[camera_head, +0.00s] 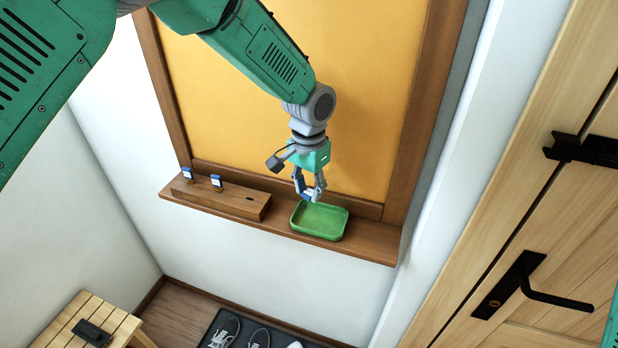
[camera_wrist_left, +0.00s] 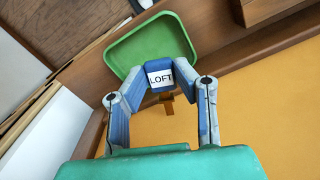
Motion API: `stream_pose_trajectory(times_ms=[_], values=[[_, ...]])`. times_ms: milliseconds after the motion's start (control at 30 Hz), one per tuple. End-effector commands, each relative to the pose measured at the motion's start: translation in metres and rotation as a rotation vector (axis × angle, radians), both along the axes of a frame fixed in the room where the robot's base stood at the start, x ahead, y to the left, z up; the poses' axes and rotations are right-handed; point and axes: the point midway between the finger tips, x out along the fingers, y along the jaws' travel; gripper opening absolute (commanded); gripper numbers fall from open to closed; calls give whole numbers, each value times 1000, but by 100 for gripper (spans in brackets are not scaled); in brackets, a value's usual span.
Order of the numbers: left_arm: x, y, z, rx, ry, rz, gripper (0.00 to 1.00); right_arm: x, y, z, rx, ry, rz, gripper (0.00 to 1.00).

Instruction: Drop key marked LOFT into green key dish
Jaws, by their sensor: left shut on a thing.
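My left gripper (camera_head: 308,192) is shut on the key marked LOFT (camera_wrist_left: 160,78), which has a blue head with a white label. In the left wrist view the key sits between the fingertips of the left gripper (camera_wrist_left: 158,82), its label facing the camera. The green key dish (camera_head: 320,220) stands on the wooden ledge, and the gripper is over its back left part. The dish also shows in the left wrist view (camera_wrist_left: 120,48), behind the key. The dish looks empty where I can see it. My right gripper is not in view.
A wooden key block (camera_head: 225,200) on the ledge (camera_head: 280,230) holds two blue-headed keys (camera_head: 187,174) and has an empty slot at its right. A yellow panel stands behind. A door with a black handle (camera_head: 525,285) is at right. Shoes and a small wooden table (camera_head: 85,325) are below.

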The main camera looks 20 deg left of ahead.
Motion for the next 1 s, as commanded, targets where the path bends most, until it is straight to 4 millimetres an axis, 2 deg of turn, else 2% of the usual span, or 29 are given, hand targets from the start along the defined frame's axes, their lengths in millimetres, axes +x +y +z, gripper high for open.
stream_pose_trajectory(times_ms=[200,500,533,600,867,1000], values=[[-1,0,-14,0,-2,-1,0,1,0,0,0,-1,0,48],[-1,0,-16,0,-2,0,0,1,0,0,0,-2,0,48],[-1,0,-16,0,-2,0,31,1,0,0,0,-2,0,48],[-1,1,-16,-1,-2,0,48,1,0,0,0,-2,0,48],[-1,0,-16,0,-2,0,48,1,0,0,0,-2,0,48],[0,0,-8,0,-4,0,48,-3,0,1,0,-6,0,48]])
